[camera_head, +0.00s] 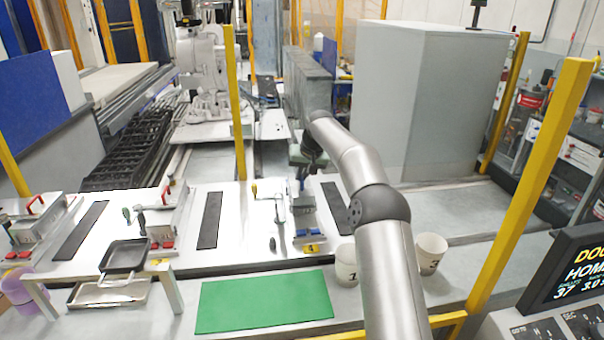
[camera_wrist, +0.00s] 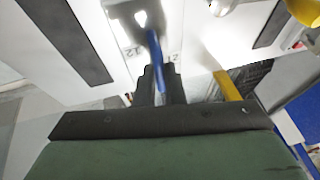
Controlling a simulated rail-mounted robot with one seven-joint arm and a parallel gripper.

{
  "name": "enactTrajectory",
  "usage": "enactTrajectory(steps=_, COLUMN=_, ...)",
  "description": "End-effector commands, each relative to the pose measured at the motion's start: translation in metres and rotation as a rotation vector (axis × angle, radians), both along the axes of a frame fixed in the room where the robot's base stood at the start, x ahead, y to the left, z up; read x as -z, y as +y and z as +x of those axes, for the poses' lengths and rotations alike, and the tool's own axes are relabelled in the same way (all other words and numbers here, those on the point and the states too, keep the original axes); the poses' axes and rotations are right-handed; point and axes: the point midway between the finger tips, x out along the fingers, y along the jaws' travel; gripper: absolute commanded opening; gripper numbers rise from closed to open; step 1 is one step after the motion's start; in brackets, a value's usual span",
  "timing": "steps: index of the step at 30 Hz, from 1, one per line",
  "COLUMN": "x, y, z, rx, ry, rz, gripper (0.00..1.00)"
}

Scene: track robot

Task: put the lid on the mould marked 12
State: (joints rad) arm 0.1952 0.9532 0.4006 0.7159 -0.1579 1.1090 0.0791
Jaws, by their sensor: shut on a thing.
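My gripper (camera_wrist: 160,80) is shut on a blue handle (camera_wrist: 157,55). In the wrist view the handle runs up to a shiny metal piece (camera_wrist: 125,12), which I take for the lid, though its shape is cut off. Faint dark marks like "12" show on the pale surface beside the handle. In the head view my gripper (camera_head: 306,168) is over the back of a metal mould station (camera_head: 304,222) with a yellow tag reading 4 (camera_head: 311,249). I cannot read a 12 in the head view, nor tell whether the lid touches anything.
Two more stations with red handles stand left, one at the far left (camera_head: 30,228) and one nearer (camera_head: 165,215). Dark strips (camera_head: 209,220) lie between stations. A green mat (camera_head: 262,300), white cups (camera_head: 346,265) and a small stand with trays (camera_head: 125,255) are in front. Yellow posts (camera_head: 236,110) rise nearby.

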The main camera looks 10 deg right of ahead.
Motion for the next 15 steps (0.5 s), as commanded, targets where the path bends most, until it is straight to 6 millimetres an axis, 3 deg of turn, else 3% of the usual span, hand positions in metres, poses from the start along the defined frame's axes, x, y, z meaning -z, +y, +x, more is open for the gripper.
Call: enactTrajectory(steps=15, x=0.0047, y=-0.0001, z=0.0007, rx=0.001, ry=-0.003, rz=0.000, gripper=0.00)
